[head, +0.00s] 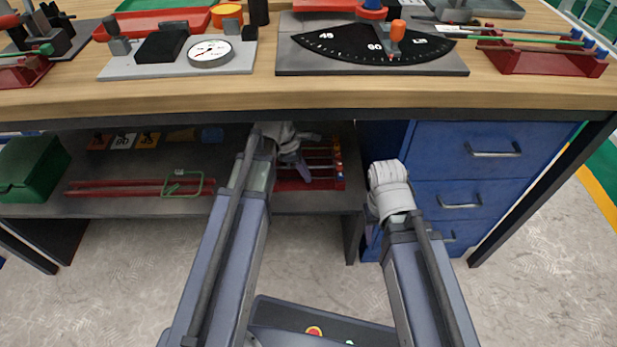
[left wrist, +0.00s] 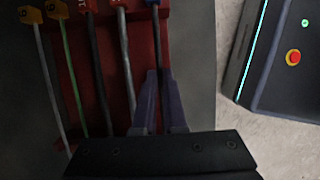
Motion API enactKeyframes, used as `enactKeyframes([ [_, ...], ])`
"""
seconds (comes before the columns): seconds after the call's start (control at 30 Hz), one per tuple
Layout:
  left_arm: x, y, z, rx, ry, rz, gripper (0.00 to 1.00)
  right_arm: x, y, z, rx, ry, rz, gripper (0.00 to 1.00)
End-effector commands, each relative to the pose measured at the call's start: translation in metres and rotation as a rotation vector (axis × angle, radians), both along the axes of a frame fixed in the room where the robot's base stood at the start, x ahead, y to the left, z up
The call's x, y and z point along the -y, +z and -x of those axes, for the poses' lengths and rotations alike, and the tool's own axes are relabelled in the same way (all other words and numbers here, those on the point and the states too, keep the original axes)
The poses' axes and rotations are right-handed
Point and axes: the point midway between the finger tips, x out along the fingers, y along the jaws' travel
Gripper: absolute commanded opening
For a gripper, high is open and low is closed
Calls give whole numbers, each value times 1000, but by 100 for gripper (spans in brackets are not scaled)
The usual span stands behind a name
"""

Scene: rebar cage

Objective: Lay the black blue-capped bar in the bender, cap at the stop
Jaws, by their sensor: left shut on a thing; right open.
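My left gripper (head: 303,178) reaches into the shelf under the bench, at a red rack (head: 330,184) of several bars. In the left wrist view the fingers of my left gripper (left wrist: 160,75) are shut on a dark bar (left wrist: 158,45) at the rack's right side. The bender (head: 290,68), a grey plate with a black angle scale and an orange pin, stands on the bench top. My right gripper (head: 371,238) hangs in front of the bench by the drawers, open, mostly hidden by its wrist.
A red stand (head: 545,62) with blue-capped bars is on the bench at right. A gauge plate (head: 120,72) is left of the bender. The bench's front edge (head: 320,100) overhangs the shelf. Blue drawers (head: 490,170) stand at right. A green box (head: 32,170) is on the shelf.

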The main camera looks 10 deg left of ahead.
Motion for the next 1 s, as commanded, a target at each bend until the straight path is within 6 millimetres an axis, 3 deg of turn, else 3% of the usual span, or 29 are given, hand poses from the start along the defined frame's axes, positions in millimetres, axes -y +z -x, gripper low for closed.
enactKeyframes([
  [0.17,0,11,0,0,0,0,0,0,11,0,0,0,1,50],
  [0.53,0,76,0,0,0,0,0,2,76,0,0,-10,8,50],
  [1.0,0,75,0,0,0,0,0,2,75,0,0,-12,9,50],
])
